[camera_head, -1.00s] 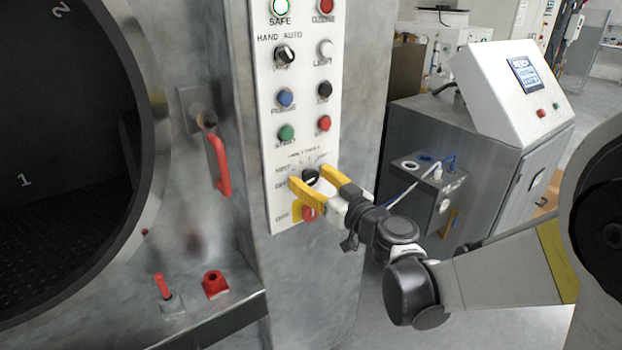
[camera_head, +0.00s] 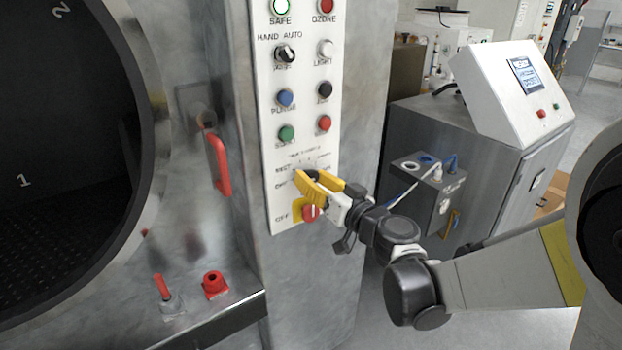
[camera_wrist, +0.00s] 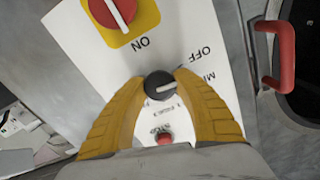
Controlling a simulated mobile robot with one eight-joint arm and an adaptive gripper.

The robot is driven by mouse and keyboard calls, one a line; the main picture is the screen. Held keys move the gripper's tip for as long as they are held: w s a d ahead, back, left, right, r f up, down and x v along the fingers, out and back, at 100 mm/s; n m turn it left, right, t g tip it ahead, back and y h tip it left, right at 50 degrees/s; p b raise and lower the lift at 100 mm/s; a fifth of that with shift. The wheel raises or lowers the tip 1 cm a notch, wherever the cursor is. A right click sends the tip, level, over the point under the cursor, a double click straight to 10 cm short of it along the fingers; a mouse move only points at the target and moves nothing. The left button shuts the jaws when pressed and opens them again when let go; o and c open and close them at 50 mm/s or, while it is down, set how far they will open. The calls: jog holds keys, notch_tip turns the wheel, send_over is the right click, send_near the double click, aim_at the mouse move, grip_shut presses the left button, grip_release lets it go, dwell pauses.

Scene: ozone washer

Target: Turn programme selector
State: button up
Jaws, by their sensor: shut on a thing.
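The programme selector is a round black knob with a light pointer line, seen in the wrist view (camera_wrist: 160,85). My gripper (camera_wrist: 160,80) has its two yellow fingers closed on either side of the knob. In the head view my gripper (camera_head: 312,180) is at the lower part of the white control panel (camera_head: 305,75), and its fingers mostly hide the knob. The pointer line lies roughly sideways in the wrist view, towards the printed OFF side. Part of the printed marks around the knob is covered by the fingers.
A red rotary switch on a yellow plate (camera_head: 299,206) sits just below the selector, close to my fingers. Several buttons and lamps are above. A red handle (camera_head: 218,165) and the round chamber opening (camera_head: 60,150) are to the left. A grey cabinet (camera_head: 480,160) stands right.

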jog(key=m, duration=0.4)
jog(key=shift+m, duration=0.3)
jog(key=m, duration=0.5)
jog(key=shift+b, duration=0.35)
jog(key=m, duration=0.6)
jog(key=shift+m, duration=2.5)
jog(key=o, duration=1.2)
jog(key=shift+o, duration=0.2)
